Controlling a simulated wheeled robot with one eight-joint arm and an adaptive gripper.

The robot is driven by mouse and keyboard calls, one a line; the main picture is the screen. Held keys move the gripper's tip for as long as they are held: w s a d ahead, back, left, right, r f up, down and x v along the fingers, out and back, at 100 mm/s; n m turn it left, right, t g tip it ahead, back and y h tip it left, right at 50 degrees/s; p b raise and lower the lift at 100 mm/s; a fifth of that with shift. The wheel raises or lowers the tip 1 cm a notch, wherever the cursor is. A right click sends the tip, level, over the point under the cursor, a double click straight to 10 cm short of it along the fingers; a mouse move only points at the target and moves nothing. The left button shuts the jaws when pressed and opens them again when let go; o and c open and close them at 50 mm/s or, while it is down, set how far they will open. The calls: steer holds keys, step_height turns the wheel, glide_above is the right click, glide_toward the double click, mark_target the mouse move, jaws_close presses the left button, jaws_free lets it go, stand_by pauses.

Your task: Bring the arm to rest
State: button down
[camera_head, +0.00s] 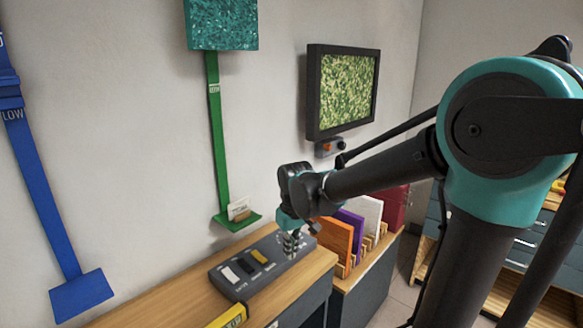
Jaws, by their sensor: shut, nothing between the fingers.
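My gripper (291,244) is at the end of my arm, in the middle of the head view. It points down above the right end of a grey switch panel (232,270) on a wooden counter. Its fingers are shut with nothing between them. I cannot tell whether the fingertips touch the panel. My arm reaches in from the right, its forearm slanting down to the left. Part of the panel's right end is hidden behind the gripper.
Colored upright boards (336,240) stand in a rack right of the gripper. A green strap with a small shelf (237,221) and a blue strap (82,295) run down the wall. A framed screen (343,91) hangs above. A yellow block (228,317) lies at the counter front.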

steer(key=s+d+f+m+t, duration=0.1)
steer(key=s+d+f+m, duration=0.2)
steer(key=d, duration=0.7)
steer(key=s+d+f+m+t, duration=0.2)
steer(key=s+d+f, duration=0.4)
steer(key=d, duration=0.4)
steer(key=shift+s+d+m+h, duration=0.15)
steer(key=shift+s+m+h, duration=0.15)
steer(key=shift+s+m, duration=0.55)
